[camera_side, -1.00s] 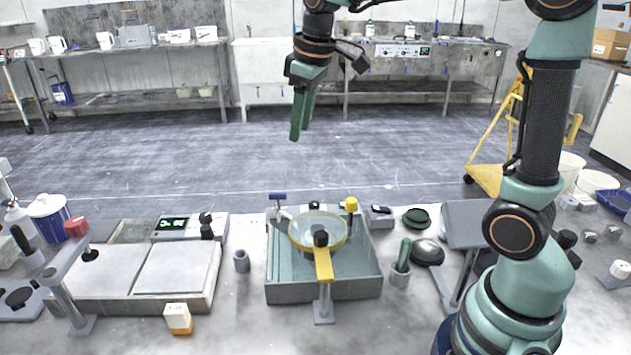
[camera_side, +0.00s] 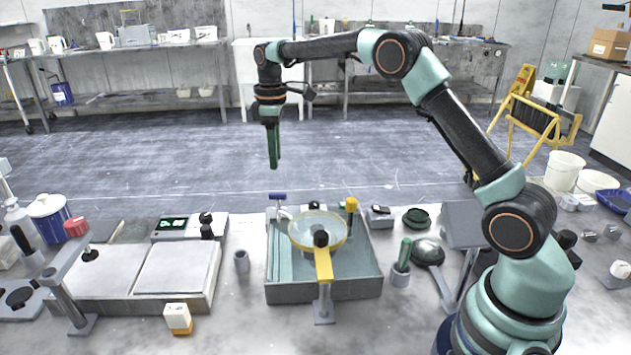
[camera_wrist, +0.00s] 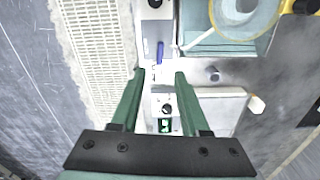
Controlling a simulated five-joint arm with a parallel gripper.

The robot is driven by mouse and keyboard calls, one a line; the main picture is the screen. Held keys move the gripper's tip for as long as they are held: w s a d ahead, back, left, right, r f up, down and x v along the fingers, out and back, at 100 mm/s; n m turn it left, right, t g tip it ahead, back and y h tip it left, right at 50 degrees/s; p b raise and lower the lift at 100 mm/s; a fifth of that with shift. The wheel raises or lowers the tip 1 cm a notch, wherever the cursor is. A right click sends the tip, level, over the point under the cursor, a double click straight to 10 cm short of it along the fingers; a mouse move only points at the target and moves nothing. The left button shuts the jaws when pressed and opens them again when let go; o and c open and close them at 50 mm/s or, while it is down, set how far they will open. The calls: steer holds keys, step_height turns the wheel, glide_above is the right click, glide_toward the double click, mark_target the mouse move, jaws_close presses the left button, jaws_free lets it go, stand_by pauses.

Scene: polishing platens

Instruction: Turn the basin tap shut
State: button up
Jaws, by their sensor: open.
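The basin tap has a dark blue crossbar handle (camera_side: 277,197) at the back left corner of the grey basin (camera_side: 325,292). In the wrist view the blue handle (camera_wrist: 160,50) shows as a short bar just beyond the fingertips, left of the basin (camera_wrist: 200,38). My gripper (camera_side: 274,166) points down, high above the tap in the side view, apart from it. In the wrist view my gripper (camera_wrist: 159,73) has its two green fingers spread with nothing between them.
A round yellow-rimmed lens (camera_side: 318,226) on a stand hangs over the basin. A yellow-knobbed post (camera_side: 351,204) stands at its back right. A small grey cup (camera_side: 242,261) stands left of the basin, beside the pale twin-plate unit (camera_side: 177,268) with a green display (camera_side: 172,224).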

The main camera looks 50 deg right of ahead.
mark_target(278, 194)
step_height(278, 194, down, 10)
steer(key=shift+r, duration=0.2)
jaws_close()
